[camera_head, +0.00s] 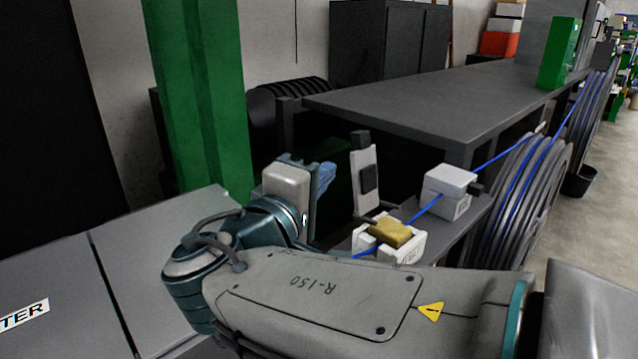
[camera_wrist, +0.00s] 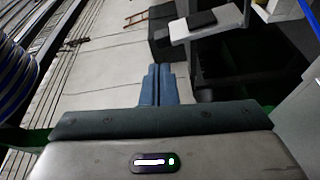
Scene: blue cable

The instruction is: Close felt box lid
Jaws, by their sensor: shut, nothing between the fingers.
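The felt box (camera_head: 408,252) is a small white box with a yellow felt block (camera_head: 391,231) in it, and a blue cable (camera_head: 424,210) runs through it. Its lid (camera_head: 364,193) seems to be the white panel with a dark pad, standing up behind the box, so it is open. The lid also shows at the top of the wrist view (camera_wrist: 182,31). My gripper (camera_head: 328,176) is left of the lid in the head view, apart from it. Its blue fingers (camera_wrist: 158,84) are together and hold nothing. My forearm hides the lower front of the box area.
A second white box (camera_head: 447,188) with the cable through it stands to the right, closed. A dark grey table (camera_head: 450,98) is behind. A green post (camera_head: 205,100) rises left of my gripper. Cable reels (camera_head: 520,200) stand at the right.

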